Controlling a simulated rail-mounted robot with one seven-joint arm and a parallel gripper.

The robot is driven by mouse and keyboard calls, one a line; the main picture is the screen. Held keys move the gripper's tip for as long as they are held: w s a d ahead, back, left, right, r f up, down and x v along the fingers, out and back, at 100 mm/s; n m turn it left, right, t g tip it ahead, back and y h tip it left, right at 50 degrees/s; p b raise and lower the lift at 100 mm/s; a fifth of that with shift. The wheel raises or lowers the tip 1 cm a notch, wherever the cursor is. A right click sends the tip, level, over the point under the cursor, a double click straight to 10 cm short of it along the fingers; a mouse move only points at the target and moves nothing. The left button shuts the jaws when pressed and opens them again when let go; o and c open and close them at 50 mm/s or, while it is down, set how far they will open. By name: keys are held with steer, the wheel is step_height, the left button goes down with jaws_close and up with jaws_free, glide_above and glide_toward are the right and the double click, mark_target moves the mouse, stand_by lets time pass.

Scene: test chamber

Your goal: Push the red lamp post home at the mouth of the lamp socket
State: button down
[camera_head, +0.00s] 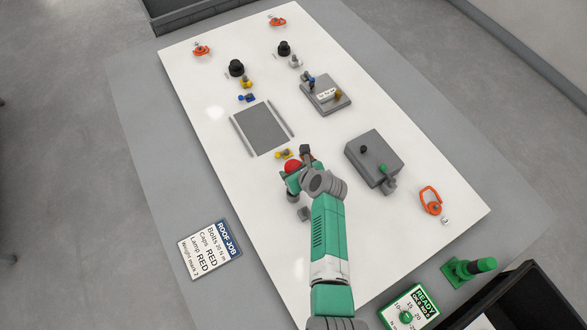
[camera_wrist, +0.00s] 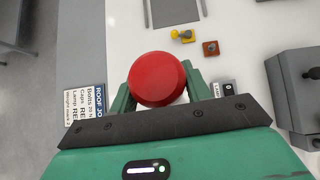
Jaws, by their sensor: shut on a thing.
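The red lamp post (camera_wrist: 157,79) shows as a round red top between the two green fingers of my gripper (camera_wrist: 158,88) in the wrist view. My gripper is shut on it. In the head view the red top (camera_head: 292,166) shows at the end of my arm, just beyond my gripper (camera_head: 293,178), over the white panel. The post's lower end is hidden beneath its top and my fingers. I cannot make out the lamp socket or its mouth, so I cannot tell whether the post touches it. A small white label (camera_wrist: 217,90) lies right of the fingers, partly covered.
A yellow piece (camera_wrist: 182,35) and a brown block (camera_wrist: 210,48) lie just beyond the lamp. A grey box (camera_head: 374,158) stands to the right, a dark grey pad (camera_head: 260,129) beyond. A job card (camera_head: 210,248) lies at left. The white panel left of my gripper is clear.

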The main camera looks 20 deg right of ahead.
steer(key=shift+f+b, duration=0.95)
steer(key=shift+f, duration=0.3)
steer(key=c, duration=0.6)
jaws_free()
steer(key=shift+r, duration=0.1)
steer(key=a+p+v, duration=0.1)
steer(key=p+v, duration=0.2)
steer(key=v, duration=0.4)
steer(key=shift+s+d+r+p, duration=0.2)
steer(key=shift+s+d+p, duration=0.1)
steer(key=shift+d+p, duration=0.15)
